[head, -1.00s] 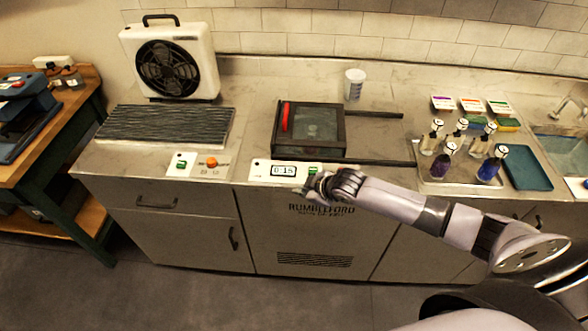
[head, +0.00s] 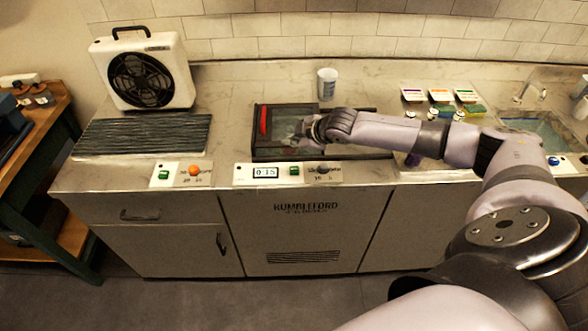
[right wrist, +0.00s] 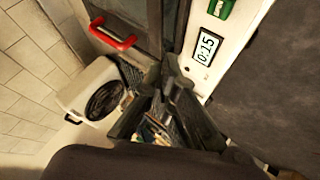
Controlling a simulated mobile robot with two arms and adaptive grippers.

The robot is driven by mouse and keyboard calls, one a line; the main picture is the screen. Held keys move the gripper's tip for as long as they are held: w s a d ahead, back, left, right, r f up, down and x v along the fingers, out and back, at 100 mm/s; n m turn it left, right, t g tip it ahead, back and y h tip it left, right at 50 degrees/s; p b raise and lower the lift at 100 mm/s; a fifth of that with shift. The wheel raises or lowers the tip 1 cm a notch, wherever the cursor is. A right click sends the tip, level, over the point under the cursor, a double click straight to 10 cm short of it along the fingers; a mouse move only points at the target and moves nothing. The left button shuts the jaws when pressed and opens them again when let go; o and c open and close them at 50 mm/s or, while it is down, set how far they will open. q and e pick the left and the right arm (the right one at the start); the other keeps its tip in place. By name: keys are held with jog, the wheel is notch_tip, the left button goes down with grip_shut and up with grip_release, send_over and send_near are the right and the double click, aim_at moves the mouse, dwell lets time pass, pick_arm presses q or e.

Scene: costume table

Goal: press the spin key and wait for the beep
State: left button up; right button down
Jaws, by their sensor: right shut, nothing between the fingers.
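A white control panel (head: 243,174) on the counter's front edge has a display (head: 265,172) reading 0:15 and a green key (head: 294,170). The display (right wrist: 206,47) and part of the green key (right wrist: 221,8) also show in the right wrist view. I cannot read which key is labelled spin. Behind the panel is a dark box with a red handle (head: 263,120). My right gripper (head: 308,128) is over this box, behind the green key and apart from it. Its fingers (right wrist: 160,105) are shut and empty. My left gripper is not in view.
A second panel at left has a green key (head: 163,174) and an orange knob (head: 194,170). A fan (head: 142,75) stands behind a dark ridged mat (head: 145,135). A white cup (head: 327,84) stands behind the box. My right arm partly hides bottles at right.

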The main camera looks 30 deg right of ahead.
jog(key=b, duration=0.7)
send_over(293, 171)
notch_tip(293, 171, down, 7)
jog(key=shift+w+d+r, duration=0.1)
jog(key=shift+r, duration=0.1)
jog(key=shift+f+b, duration=0.5)
jog(key=shift+f, duration=0.55)
jog(key=shift+f, duration=0.35)
